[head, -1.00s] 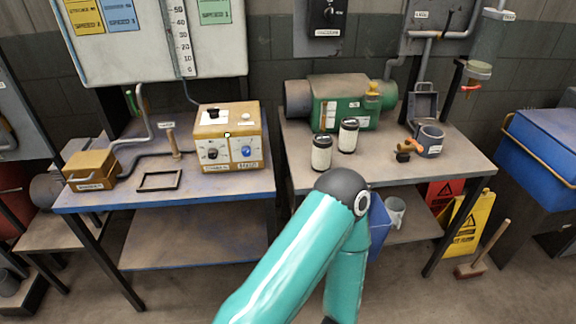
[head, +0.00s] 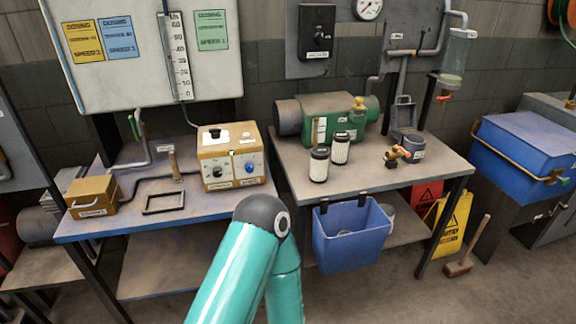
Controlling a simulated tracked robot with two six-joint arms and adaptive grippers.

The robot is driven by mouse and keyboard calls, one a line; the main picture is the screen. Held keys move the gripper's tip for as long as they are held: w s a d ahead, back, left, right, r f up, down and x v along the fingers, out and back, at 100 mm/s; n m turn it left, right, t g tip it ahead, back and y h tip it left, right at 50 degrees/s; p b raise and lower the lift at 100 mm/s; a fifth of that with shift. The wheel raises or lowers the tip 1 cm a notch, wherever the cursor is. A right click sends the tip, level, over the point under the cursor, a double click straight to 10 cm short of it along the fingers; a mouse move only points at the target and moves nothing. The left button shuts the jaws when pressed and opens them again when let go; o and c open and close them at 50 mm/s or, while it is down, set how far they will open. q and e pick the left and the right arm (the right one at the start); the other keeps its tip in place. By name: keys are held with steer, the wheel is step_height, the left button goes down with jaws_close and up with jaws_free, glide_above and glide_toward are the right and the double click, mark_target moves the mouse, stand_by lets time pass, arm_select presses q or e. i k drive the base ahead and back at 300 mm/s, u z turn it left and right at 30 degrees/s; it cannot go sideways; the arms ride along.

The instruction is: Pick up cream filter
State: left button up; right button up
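Two cream filters with dark caps stand upright side by side on the right workbench, in front of the green machine. The nearer cream filter (head: 319,167) is on the left, and the farther cream filter (head: 340,151) is just behind it to the right. Both stand free, with no gripper near them. A teal arm of mine with a dark joint rises from the bottom middle, in front of the gap between the benches. Neither of my grippers is in view.
A blue bin (head: 350,240) hangs on the front edge of the right workbench (head: 400,176). A green machine (head: 325,118) stands behind the filters, and a grey pot with an orange valve (head: 400,153) to their right. A cream control box (head: 232,157) sits on the left bench.

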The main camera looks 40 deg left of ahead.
mark_target(319, 155)
steer(key=u, duration=0.5)
steer(key=i, duration=1)
